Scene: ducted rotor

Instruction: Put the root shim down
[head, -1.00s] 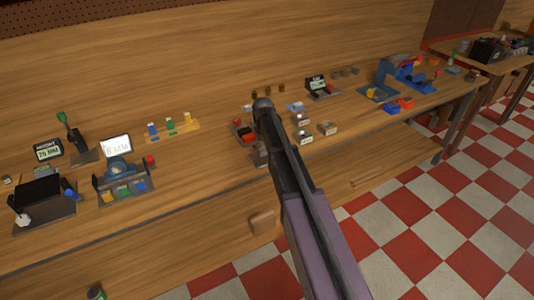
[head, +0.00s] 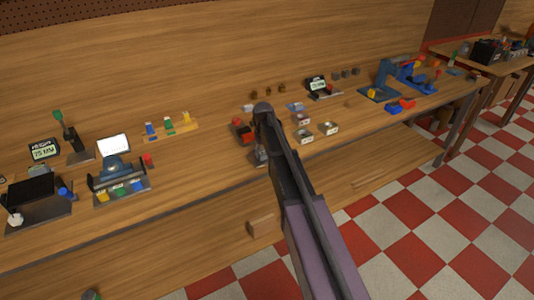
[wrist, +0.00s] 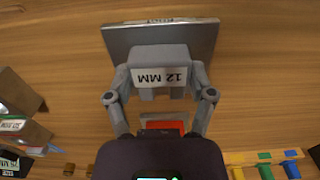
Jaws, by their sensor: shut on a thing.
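In the wrist view a grey block, which I take for the root shim (wrist: 160,62), carries a white label reading "12 MM", upside down. My gripper (wrist: 160,84) is shut on it, with a finger on each side. A flat grey metal plate (wrist: 160,36) lies just beyond the block; I cannot tell whether the block touches it. A red part (wrist: 163,126) shows between the fingers near the wrist.
Small labelled blocks (head: 328,128) stand right of my arm, by a small black display (head: 317,86). A rack with coloured pieces (head: 170,126) and a white-screened device (head: 113,146) stand to the left. A blue fixture (head: 382,78) is farther right. Bare bench (head: 205,160) lies left of the arm.

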